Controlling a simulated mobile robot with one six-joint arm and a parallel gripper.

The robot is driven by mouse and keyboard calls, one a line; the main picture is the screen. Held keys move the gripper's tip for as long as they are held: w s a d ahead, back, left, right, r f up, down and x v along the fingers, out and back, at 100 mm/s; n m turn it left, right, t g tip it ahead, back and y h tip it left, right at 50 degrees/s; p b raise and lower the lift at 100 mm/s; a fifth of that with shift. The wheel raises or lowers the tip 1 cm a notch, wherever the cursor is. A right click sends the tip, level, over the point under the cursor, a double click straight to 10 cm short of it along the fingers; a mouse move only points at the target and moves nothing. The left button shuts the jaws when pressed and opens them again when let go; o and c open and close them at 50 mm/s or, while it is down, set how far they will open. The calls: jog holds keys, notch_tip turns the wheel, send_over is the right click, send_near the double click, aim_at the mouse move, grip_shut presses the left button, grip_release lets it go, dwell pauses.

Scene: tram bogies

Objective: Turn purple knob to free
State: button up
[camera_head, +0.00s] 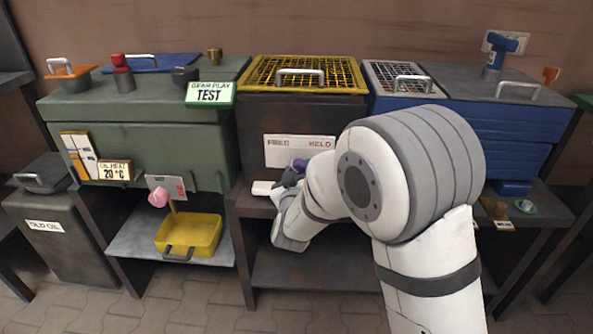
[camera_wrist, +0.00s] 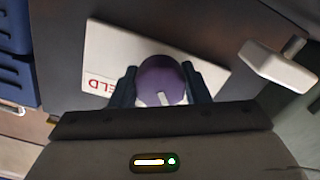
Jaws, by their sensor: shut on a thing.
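The purple knob (camera_wrist: 162,78) shows in the wrist view between the two fingers of my gripper (camera_wrist: 161,90), with a finger against each side. A light pointer mark is on the knob's face. The knob sits on a white label plate (camera_wrist: 108,55) on which "ELD" can be read. In the head view the knob (camera_head: 300,164) is partly hidden behind my arm. The label plate (camera_head: 292,150) shows the word "HELD" in red at its right side. My gripper (camera_head: 291,175) is shut on the knob.
A white lever-like handle (camera_wrist: 277,66) juts out beside the plate in the wrist view. A yellow mesh cover (camera_head: 265,74) with a handle lies on top of the cabinet. A yellow bin (camera_head: 204,234) stands on the low shelf at left. The shelf below my gripper (camera_head: 290,268) is clear.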

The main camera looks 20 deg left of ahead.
jog(key=o, duration=0.7)
jog(key=shift+a+r, duration=0.1)
jog(key=shift+r, duration=0.2)
jog(key=shift+o, duration=1.4)
jog(key=shift+f, duration=0.2)
jog(key=p+v, duration=0.1)
jog(key=v, duration=0.7)
jog(key=shift+p, duration=0.3)
jog(key=shift+w, duration=0.15)
